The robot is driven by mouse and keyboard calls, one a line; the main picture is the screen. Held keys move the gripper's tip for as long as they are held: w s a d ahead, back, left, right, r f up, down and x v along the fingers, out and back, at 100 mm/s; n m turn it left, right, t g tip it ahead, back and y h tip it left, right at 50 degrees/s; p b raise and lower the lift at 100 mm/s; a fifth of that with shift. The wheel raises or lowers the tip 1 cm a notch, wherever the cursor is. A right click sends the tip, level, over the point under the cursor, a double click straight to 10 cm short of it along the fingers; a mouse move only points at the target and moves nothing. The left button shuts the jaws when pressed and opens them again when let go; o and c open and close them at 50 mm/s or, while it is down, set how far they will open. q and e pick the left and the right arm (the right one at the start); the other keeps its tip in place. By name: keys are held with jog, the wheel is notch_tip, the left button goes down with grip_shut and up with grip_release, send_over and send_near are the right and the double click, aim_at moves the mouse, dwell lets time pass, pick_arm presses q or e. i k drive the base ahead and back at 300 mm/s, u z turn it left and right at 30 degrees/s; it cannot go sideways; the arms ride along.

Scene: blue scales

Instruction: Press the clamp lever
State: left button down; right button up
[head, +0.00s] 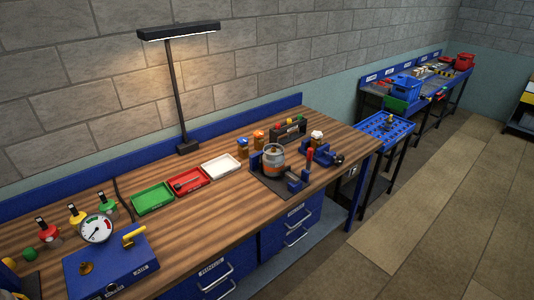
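A clamp (298,181) with dark blue and metal parts sits on a dark mat (268,186) near the front right of the workbench. Its red-handled lever (309,157) appears to stand roughly upright. Just left of it, a grey metal cylinder (273,153) with an orange band stands upright against a blue block (256,164). The clamp's details are small, so I cannot tell whether it touches the cylinder. Neither of my grippers shows in the head view.
A blue box with a gauge (97,229) and a yellow lever (133,236) stands front left. Green (152,198), red (189,180) and white (221,166) trays lie mid-bench. A lamp (178,95) rises behind. A blue vise-like device (318,154) stands right of the clamp.

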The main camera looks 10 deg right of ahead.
aim_at(309, 150)
jog(key=u, duration=0.35)
jog(key=i, duration=0.9)
jog(key=z, duration=0.95)
